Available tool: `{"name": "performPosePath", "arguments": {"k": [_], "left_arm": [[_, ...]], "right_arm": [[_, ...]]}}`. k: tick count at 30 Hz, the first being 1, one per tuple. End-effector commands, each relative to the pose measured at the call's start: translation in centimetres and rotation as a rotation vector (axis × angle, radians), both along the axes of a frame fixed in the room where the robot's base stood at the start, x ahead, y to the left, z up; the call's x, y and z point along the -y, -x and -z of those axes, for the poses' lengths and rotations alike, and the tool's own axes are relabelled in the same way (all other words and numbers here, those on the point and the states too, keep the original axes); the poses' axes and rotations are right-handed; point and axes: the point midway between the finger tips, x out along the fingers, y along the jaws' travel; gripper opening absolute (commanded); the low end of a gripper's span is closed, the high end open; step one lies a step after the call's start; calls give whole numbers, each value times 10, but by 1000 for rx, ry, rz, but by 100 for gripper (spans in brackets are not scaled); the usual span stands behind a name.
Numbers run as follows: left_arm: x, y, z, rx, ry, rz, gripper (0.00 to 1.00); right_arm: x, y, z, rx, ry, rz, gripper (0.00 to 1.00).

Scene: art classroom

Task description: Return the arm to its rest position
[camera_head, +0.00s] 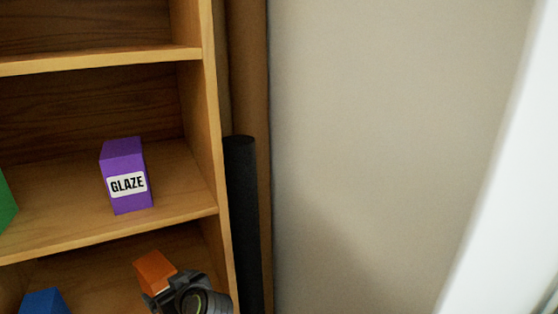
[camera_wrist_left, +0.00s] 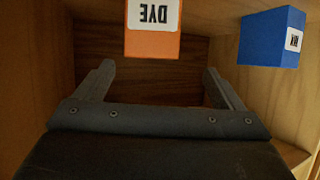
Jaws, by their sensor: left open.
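My left gripper (camera_head: 168,291) shows at the bottom of the head view, in front of the lower shelf compartment. In the left wrist view its two fingers (camera_wrist_left: 159,72) are spread apart with nothing held between them. An orange box (camera_wrist_left: 153,42) labelled DYE, its lettering upside down, is just past the fingertips there. In the head view the orange box (camera_head: 154,269) shows directly behind the gripper, partly covered by it. Whether they touch is unclear. My right gripper is not in view.
A blue box (camera_wrist_left: 270,40) stands in the same compartment and shows in the head view (camera_head: 44,302). A purple GLAZE box (camera_head: 125,175) and a green box (camera_head: 5,203) stand on the shelf above (camera_head: 180,190). A dark post (camera_head: 242,220) is right of the bookcase.

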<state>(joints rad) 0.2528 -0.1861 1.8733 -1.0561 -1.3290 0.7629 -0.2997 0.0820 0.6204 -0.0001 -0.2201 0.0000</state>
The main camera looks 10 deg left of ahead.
Motion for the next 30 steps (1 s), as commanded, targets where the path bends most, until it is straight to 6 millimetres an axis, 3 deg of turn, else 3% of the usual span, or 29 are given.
{"name": "performPosePath", "arguments": {"k": [5,9,15,27,30], "left_arm": [[-26,62,57,-190,68,78,90],[-36,126,95,-363,133,200,90],[-31,206,121,-560,208,407,90],[-4,309,123,-774,295,735,90],[-5,302,142,-783,303,742,90]], "right_arm": [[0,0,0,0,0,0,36],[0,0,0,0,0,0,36],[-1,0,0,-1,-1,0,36],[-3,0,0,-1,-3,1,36],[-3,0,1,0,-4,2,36]]}}
